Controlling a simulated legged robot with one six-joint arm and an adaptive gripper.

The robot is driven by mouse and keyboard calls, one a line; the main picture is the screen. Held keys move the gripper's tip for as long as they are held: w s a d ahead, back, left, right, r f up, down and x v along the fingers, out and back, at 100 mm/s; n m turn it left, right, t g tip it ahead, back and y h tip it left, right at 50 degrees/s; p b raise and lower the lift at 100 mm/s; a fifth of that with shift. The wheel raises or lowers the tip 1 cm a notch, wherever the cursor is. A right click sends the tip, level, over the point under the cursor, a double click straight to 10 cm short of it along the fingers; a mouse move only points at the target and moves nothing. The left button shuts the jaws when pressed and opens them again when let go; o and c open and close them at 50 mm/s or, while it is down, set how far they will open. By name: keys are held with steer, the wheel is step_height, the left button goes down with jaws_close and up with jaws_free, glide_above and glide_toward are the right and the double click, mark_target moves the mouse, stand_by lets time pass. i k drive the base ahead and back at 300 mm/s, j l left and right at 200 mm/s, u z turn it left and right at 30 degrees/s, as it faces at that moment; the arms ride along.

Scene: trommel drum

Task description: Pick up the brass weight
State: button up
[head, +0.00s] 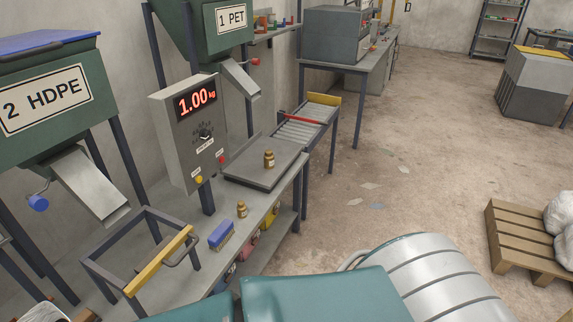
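A small brass weight (269,159) with a pale label stands upright on the grey plate of the weighing scale (250,172). A second, similar brass weight (242,210) stands on the grey bench top (262,201), in front of the scale. The scale's display (195,99) reads 1.00 kg in red. My gripper is not in view, so its state and its place relative to the weights are hidden.
A blue block-like object (221,234) and a frame with a yellow bar (158,262) are near the second weight. Green hoppers marked 2 HDPE (45,98) and 1 PET (231,18) hang above. A roller conveyor (303,124) adjoins the scale. Open floor lies right.

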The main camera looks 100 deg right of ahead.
mark_target(269, 158)
steer(key=z, duration=3.45)
steer(key=i+l+u, duration=0.1)
steer(key=u, duration=0.5)
steer(key=i+l+u, duration=0.4)
steer(key=l, duration=0.25)
steer(key=i+l+u, duration=0.1)
steer(key=l+u, duration=0.15)
steer(key=i+l+u, duration=0.2)
steer(key=l, duration=0.3)
steer(key=i+l, duration=0.15)
steer(key=l, duration=0.4)
steer(key=i+l, duration=0.1)
steer(key=l, duration=0.5)
steer(key=i+l+u, duration=0.1)
steer(key=l, duration=0.45)
steer(key=i+l, duration=0.15)
steer(key=l, duration=0.45)
steer(key=i+l, duration=0.1)
steer(key=l, duration=0.5)
steer(key=j+u, duration=0.05)
